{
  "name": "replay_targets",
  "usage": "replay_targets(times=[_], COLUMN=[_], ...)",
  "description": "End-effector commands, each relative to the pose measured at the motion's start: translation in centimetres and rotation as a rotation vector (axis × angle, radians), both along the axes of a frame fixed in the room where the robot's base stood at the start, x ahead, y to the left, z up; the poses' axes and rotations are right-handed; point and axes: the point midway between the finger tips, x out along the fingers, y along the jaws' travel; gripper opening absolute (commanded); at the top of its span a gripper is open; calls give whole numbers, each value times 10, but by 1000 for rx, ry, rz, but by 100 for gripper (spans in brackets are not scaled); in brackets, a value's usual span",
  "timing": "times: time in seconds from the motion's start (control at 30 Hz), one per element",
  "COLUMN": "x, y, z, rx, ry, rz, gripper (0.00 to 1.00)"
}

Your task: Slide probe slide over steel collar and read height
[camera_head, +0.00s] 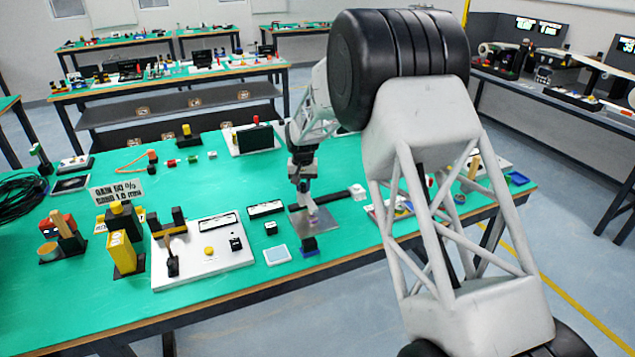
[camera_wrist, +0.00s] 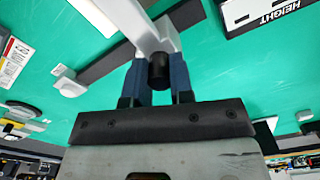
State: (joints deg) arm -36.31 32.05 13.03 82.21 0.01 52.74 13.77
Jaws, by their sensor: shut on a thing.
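In the head view my gripper (camera_head: 303,182) points down over the green bench. In the wrist view its blue fingers (camera_wrist: 158,85) are shut on a dark round knob (camera_wrist: 158,70). The knob is on a light grey piece (camera_wrist: 150,35), which I take to be the probe slide. A dark rail (camera_wrist: 112,58) runs past it and ends in a pale block (camera_wrist: 68,82). In the head view a grey plate (camera_head: 322,222) lies below the gripper. I cannot pick out the steel collar or tell whether the slide touches it.
A panel marked HEIGHT (camera_wrist: 265,18) lies at the upper right of the wrist view. A white control board (camera_head: 205,265) with a lever stands left of my gripper. A black screen (camera_head: 256,138) stands behind.

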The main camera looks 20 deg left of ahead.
Motion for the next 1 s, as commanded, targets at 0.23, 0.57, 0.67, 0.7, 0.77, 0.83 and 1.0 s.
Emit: replay_targets(times=[0.23, 0.57, 0.67, 0.7, 0.77, 0.83, 1.0], x=[-6, -6, -6, -5, -5, -5, -5], y=[6, 6, 6, 5, 5, 5, 5], z=[0, 0, 0, 0, 0, 1, 7], rx=[1, 1, 1, 0, 0, 0, 2], ry=[-1, 0, 0, 0, -1, -1, -1], rz=[0, 1, 1, 0, 0, 0, 0], gripper=[0, 47, 47, 47, 47, 47, 47])
